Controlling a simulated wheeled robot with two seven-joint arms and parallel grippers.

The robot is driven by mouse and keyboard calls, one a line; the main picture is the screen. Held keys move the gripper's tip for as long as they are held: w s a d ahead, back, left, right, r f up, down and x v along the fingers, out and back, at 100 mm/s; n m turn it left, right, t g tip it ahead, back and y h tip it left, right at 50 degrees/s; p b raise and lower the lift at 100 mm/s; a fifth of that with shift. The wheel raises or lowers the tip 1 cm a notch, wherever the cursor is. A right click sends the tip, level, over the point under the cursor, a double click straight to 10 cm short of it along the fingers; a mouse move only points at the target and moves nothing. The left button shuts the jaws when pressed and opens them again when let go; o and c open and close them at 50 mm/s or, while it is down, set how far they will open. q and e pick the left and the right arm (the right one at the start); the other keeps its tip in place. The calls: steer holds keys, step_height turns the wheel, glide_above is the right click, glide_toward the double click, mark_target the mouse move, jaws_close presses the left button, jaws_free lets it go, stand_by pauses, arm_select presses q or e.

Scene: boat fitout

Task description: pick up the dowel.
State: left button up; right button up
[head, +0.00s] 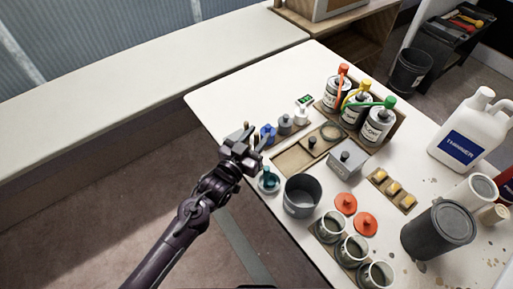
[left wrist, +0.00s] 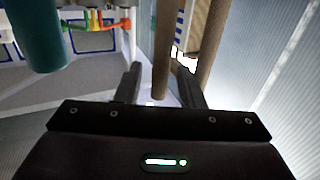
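In the left wrist view a brown upright dowel (left wrist: 163,45) stands between the two fingers of my left gripper (left wrist: 159,72), with a visible gap on both sides. A second brown rod (left wrist: 213,38) stands to the right, beyond the right finger. In the head view my left gripper (head: 250,143) is at the table's left edge, and it mostly hides the dowels. The left gripper is open. My right gripper is in neither view.
A teal object (head: 268,181) is close to the gripper on the table (head: 225,95); a teal cylinder (left wrist: 36,38) shows left in the wrist view. A blue bottle (head: 268,132) and a grey pot (head: 301,196) stand nearby. Labelled cans (head: 336,96) stand farther back.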

arm_select(q)
jaws_close()
stand_by(0.4)
